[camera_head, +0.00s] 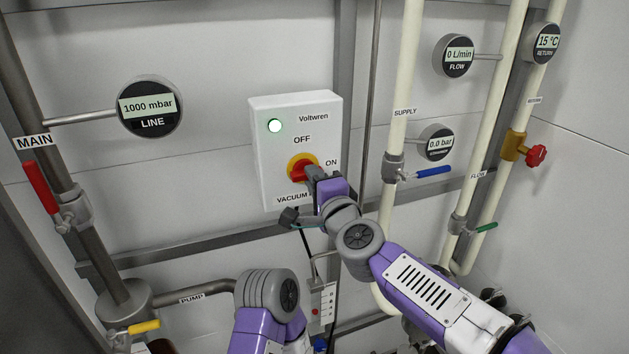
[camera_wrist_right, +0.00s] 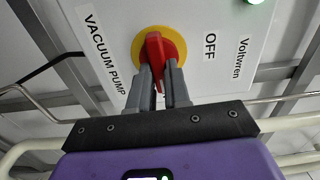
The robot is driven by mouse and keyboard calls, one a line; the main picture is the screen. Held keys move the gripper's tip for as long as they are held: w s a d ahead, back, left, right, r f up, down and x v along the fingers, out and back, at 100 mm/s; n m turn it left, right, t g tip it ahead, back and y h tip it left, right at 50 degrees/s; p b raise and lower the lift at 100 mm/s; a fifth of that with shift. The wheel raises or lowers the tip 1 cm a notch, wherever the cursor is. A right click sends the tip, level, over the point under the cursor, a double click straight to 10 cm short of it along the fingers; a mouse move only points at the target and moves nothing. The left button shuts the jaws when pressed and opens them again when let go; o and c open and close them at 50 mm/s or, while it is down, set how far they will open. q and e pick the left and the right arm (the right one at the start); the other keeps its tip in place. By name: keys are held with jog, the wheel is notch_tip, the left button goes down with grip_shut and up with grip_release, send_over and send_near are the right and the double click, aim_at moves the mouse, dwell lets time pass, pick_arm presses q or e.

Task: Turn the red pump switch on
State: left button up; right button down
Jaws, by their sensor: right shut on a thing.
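The red pump switch (camera_head: 296,172) is a knob on a yellow disc, on the front of a white Voltwren box (camera_head: 267,155). OFF is printed above it and ON to its right. My right gripper (camera_head: 310,172) is shut on the red handle and partly hides it. In the right wrist view the fingers (camera_wrist_right: 160,82) hold the handle (camera_wrist_right: 153,48) between them. There the handle runs up and down in the picture, with OFF off to its right side. A lamp (camera_head: 274,126) on the box glows pale green. My left gripper is out of view; only part of that arm shows.
A LINE gauge (camera_head: 150,106) at left reads 1000 mbar; the FLOW gauge (camera_head: 455,56) reads 0 L/min. A red-handled MAIN valve (camera_head: 41,190) stands at left.

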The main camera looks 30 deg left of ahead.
jog(key=shift+m, duration=0.3)
jog(key=c, duration=1.1)
grip_release()
jog(key=b+v, duration=0.2)
jog(key=v, duration=0.5)
jog(key=shift+s+d, duration=0.2)
jog(key=shift+s, duration=0.05)
